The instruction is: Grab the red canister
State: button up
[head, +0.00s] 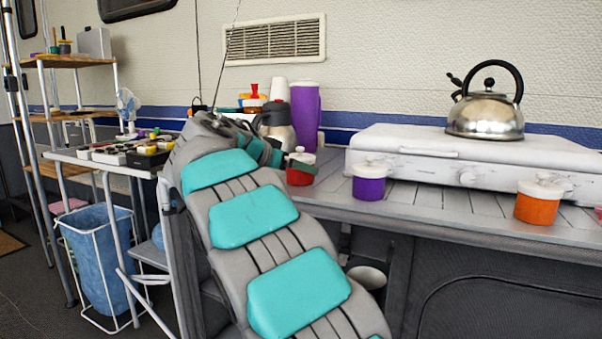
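The red canister (298,179) has a white lid and stands near the front edge of the grey counter (440,208), just right of my arm. My gripper (303,166) is at the canister. A dark finger crosses in front of it just below the lid. The other finger is hidden, so I cannot tell whether the gripper is closed on the canister or only around it. The canister looks upright and seems to rest on the counter, though my arm hides part of it.
A purple canister (369,188) and an orange canister (537,206) stand to the right along the counter edge. A white stove (420,150) carries a steel kettle (485,118). A purple pitcher (306,112) and a steel jug (277,128) stand behind my gripper.

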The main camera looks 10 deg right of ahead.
jog(key=x, duration=0.4)
jog(key=shift+w+d, duration=0.1)
jog(key=shift+d, duration=0.15)
jog(key=shift+c, duration=0.4)
jog(key=c, duration=1.1)
jog(key=shift+r, duration=0.15)
jog(key=shift+c, duration=0.2)
